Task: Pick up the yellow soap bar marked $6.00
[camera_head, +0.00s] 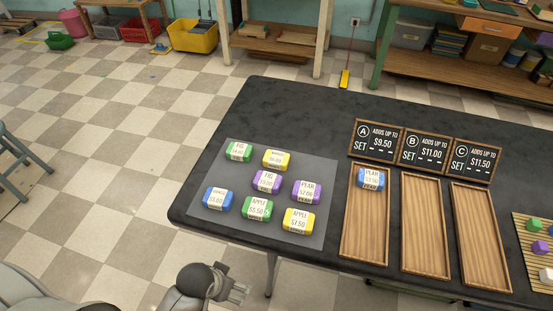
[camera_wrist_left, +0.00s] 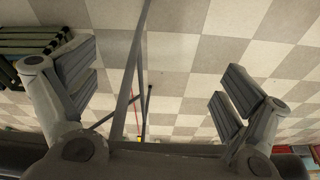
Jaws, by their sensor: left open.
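The yellow soap bar (camera_head: 276,159) at the back of the grey mat (camera_head: 232,228) has a white label too small to read for certain; it appears to say $6.00. Another yellow bar (camera_head: 298,220) at the mat's front right reads APPLE $7.50. My left gripper (camera_head: 240,292) is at the bottom, in front of the table and well apart from the bars. In the left wrist view its fingers (camera_wrist_left: 160,88) are wide apart, with nothing between them. My right gripper is not in view.
Green, purple and blue bars (camera_head: 217,198) lie around the yellow ones on the mat. A blue bar (camera_head: 370,178) sits in the left wooden tray (camera_head: 364,245); the other two trays (camera_head: 425,230) are empty. Price boards (camera_head: 423,148) stand behind. The black table's edge (camera_head: 180,212) faces my gripper.

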